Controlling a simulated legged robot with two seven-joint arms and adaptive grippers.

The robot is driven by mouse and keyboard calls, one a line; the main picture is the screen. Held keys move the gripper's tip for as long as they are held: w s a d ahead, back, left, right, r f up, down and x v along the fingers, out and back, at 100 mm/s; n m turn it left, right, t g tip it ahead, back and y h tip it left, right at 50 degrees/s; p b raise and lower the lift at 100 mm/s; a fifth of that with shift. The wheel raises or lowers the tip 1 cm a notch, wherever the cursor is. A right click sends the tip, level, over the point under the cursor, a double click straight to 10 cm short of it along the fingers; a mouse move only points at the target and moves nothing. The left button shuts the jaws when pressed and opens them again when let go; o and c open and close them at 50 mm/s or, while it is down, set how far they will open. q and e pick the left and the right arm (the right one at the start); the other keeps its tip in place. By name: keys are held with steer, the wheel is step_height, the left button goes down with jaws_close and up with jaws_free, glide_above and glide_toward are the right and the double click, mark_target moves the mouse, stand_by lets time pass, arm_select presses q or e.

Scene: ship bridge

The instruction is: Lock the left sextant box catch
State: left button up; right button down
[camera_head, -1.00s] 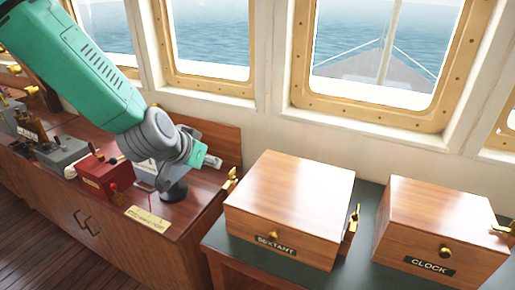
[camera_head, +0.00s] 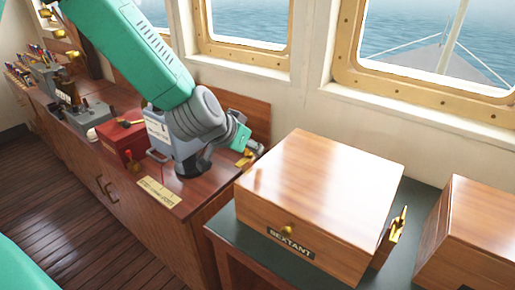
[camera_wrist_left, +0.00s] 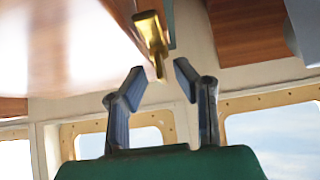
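The wooden sextant box (camera_head: 320,190) stands on a green-topped table, lid down, with a brass knob and SEXTANT label on its front. Its left brass catch (camera_head: 248,157) shows partly at the left side, close to my left gripper (camera_head: 244,141). The left wrist view shows this catch (camera_wrist_left: 152,42) large beside the box's wooden edge (camera_wrist_left: 85,45). There my left gripper (camera_wrist_left: 160,75) is open, fingers apart, with the catch just beyond the fingertips and no clear contact. The right catch (camera_head: 396,228) sticks up on the box's right side. My right gripper is out of view.
The clock box (camera_head: 475,240) stands to the right, cut off by the picture edge. On the left, a wooden cabinet (camera_head: 150,215) carries a red box (camera_head: 122,140), a grey case (camera_head: 170,140) and other small items. Windows and the wall lie behind.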

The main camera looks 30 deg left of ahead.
arm_select(q)
steer(key=shift+w+d, duration=0.1)
steer(key=shift+a, duration=0.2)
steer(key=shift+c, duration=1.3)
steer(key=shift+a, duration=0.25)
jaws_close()
steer(key=shift+d, duration=0.2)
